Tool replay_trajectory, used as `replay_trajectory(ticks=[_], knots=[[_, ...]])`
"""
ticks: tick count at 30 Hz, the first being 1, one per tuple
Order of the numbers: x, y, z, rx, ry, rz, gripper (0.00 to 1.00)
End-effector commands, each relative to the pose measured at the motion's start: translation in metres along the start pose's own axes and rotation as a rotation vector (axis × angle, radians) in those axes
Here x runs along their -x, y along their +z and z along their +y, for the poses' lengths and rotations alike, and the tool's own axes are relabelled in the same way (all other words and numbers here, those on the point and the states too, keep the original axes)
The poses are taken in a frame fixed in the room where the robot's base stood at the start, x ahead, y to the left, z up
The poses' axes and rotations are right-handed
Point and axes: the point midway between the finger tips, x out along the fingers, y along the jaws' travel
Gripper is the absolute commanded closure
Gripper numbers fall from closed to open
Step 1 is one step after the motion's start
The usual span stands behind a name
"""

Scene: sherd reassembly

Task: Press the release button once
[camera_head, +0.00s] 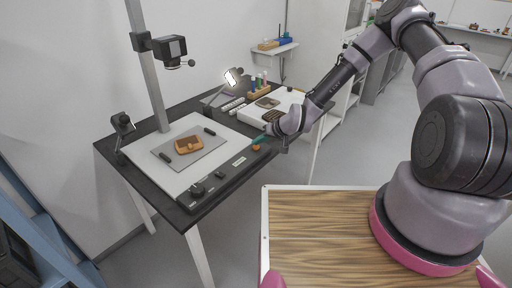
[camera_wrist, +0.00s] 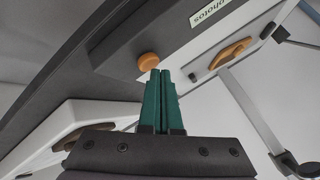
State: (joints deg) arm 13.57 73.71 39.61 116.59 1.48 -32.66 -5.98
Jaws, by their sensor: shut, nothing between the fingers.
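The release button is a round orange cap (camera_wrist: 148,62) on the dark front strip of the photo stand; it also shows in the head view (camera_head: 256,148), near the strip's right end. My gripper (camera_wrist: 158,74) has green fingers, shut together and empty. In the wrist view the fingertips lie just beside the cap's lower edge; whether they touch it I cannot tell. In the head view my gripper (camera_head: 259,140) is just over the button. An orange-brown sherd (camera_head: 189,145) lies on the grey mat on the white board; it also shows in the wrist view (camera_wrist: 232,52).
A camera (camera_head: 172,49) hangs on a post above the board. A white tray (camera_head: 290,98) with dark sherds stands right of the stand, near my wrist.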

Motion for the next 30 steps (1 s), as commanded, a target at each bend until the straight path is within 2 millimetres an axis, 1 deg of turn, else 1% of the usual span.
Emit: replay_trajectory(ticks=[30], knots=[[-0.0058,0.0038,0.0046,-0.001,0.001,0.001,1.0]])
